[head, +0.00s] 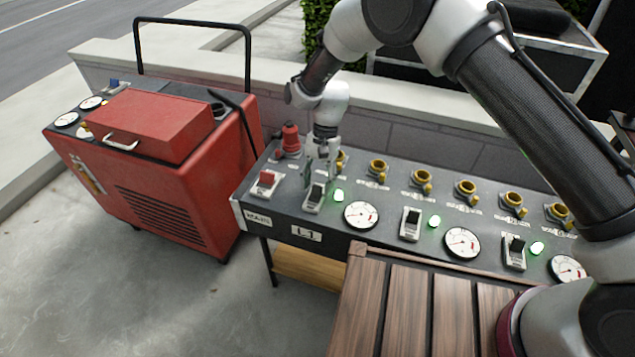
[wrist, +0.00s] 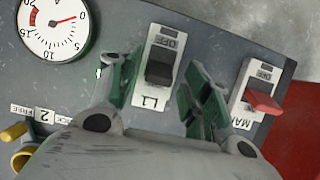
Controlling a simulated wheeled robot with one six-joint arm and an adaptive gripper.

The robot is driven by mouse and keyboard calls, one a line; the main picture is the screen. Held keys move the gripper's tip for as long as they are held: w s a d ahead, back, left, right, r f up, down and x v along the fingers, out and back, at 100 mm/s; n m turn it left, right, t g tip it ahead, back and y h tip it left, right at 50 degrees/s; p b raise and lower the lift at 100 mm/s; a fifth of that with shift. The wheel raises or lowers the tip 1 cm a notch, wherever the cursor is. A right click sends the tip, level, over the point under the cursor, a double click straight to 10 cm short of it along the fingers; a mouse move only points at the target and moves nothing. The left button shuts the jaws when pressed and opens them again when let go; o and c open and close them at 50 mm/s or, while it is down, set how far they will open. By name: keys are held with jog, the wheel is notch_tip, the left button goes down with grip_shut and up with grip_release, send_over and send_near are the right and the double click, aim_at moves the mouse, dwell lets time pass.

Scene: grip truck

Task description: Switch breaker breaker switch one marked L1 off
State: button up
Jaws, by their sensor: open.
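The breaker switch marked L1 is a black rocker (head: 315,192) on a white plate at the left part of the grey panel. In the wrist view the black rocker (wrist: 160,68) sits on its white plate, with "OFF" at one end and "L1" at the other. My gripper (head: 318,172) is just above this switch. In the wrist view my gripper (wrist: 155,85) is open, with one green-padded finger on each side of the switch plate. The rocker shows between the fingers. I cannot tell whether a finger touches it. A green lamp (head: 338,196) beside the switch is lit.
A red main switch (head: 267,178) is left of L1; it also shows in the wrist view (wrist: 263,102). A round gauge (head: 361,215) lies to the right. Further switches, lit lamps and yellow sockets (head: 421,180) continue right. A red cart (head: 150,165) stands at left.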

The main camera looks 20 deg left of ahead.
jog(key=shift+f, duration=0.1)
jog(key=c, duration=1)
jog(key=t, duration=0.1)
jog(key=s+t, duration=0.1)
jog(key=shift+s+r+t, duration=0.2)
jog(key=shift+s+t, duration=0.1)
jog(key=shift+t, duration=0.1)
jog(key=shift+s+t+h, duration=0.3)
jog(key=shift+t, duration=0.9)
jog(key=shift+s+a+t, duration=0.1)
jog(key=shift+s+t, duration=0.1)
jog(key=shift+t, duration=0.1)
jog(key=shift+c, duration=0.2)
jog(key=o, duration=1)
jog(key=shift+o, duration=0.2)
jog(key=shift+r, duration=0.1)
